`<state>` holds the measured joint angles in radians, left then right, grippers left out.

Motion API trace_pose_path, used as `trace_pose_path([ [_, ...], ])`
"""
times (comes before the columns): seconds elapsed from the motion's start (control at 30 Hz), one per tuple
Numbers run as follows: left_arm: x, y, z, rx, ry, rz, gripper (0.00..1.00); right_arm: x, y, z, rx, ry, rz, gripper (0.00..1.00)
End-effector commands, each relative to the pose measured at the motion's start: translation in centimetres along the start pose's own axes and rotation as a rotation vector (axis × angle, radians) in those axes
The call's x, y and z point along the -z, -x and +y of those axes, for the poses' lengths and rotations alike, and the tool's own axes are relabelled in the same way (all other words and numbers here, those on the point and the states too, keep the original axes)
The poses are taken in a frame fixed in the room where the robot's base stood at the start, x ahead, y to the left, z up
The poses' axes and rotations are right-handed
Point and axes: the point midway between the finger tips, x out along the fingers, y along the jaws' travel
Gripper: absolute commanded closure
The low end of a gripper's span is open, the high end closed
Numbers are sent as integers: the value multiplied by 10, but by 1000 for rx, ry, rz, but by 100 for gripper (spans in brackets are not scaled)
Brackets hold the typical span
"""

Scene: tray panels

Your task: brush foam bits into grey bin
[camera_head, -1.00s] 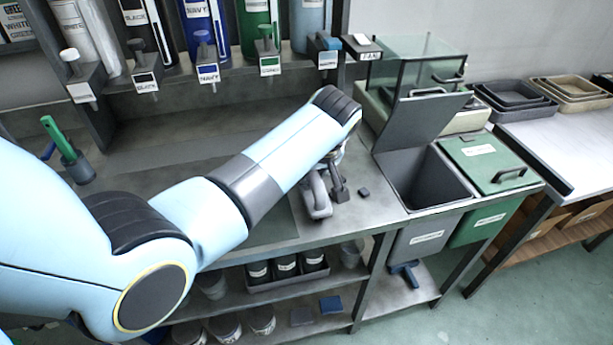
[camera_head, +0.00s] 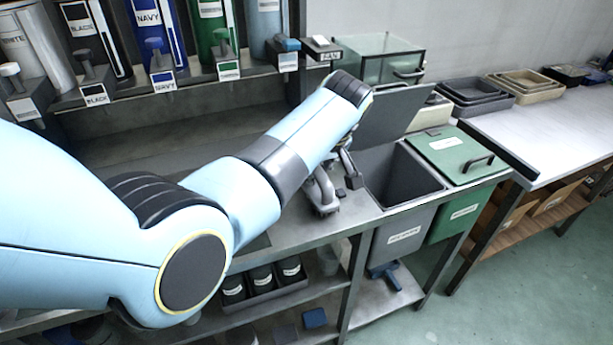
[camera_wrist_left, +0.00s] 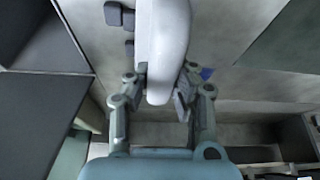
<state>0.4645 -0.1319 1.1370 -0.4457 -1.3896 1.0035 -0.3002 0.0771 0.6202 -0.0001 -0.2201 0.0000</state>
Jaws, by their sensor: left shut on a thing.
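My left gripper (camera_head: 336,172) is shut on a pale grey brush (camera_head: 324,195) over the bench, just left of the grey bin. In the left wrist view, the brush handle (camera_wrist_left: 164,45) lies between the two fingers (camera_wrist_left: 160,92). One foam bit (camera_head: 341,193) shows in the head view close to the brush. The grey bin (camera_head: 398,240) is open, its lid raised behind it. My right gripper is not in view.
A green bin (camera_head: 463,215) with a shut lid stands right of the grey one. A glass-sided box (camera_head: 375,62) stands behind. Labelled rolls (camera_head: 150,30) line the back left. A shelf below holds black cups (camera_head: 262,278). The bench left of the brush is largely hidden by my arm.

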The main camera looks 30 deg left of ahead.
Motion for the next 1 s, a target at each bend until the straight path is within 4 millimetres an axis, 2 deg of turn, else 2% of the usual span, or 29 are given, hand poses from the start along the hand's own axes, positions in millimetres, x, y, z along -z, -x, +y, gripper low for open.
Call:
trace_pose_path([
  [1.0, -5, -1, 79, -1, 0, 1, 100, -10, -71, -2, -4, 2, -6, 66],
])
